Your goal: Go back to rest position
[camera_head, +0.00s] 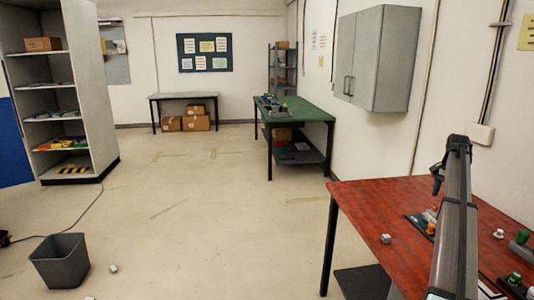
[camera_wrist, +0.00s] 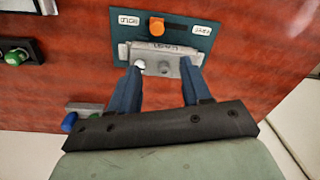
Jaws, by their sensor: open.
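My gripper (camera_wrist: 160,82) shows in the wrist view with its two blue fingers apart and nothing between them. It hangs over the red table (camera_wrist: 250,50), with the fingertips overlapping the lower part of a teal panel (camera_wrist: 200,38) in the picture. The panel carries an orange knob (camera_wrist: 157,27), two white labels and a grey metal block (camera_wrist: 188,74). I cannot tell whether the fingertips touch the block. In the head view my arm reaches over the red table (camera_head: 375,200) at the right, and a blue finger shows at its far end.
A green button unit (camera_wrist: 18,56) and a blue-knobbed unit (camera_wrist: 70,121) lie left of my gripper. A loose white-grey piece (camera_head: 385,239) sits near the table's left edge. A wall cabinet (camera_head: 385,60) hangs behind. A bin (camera_head: 60,262) stands on open floor.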

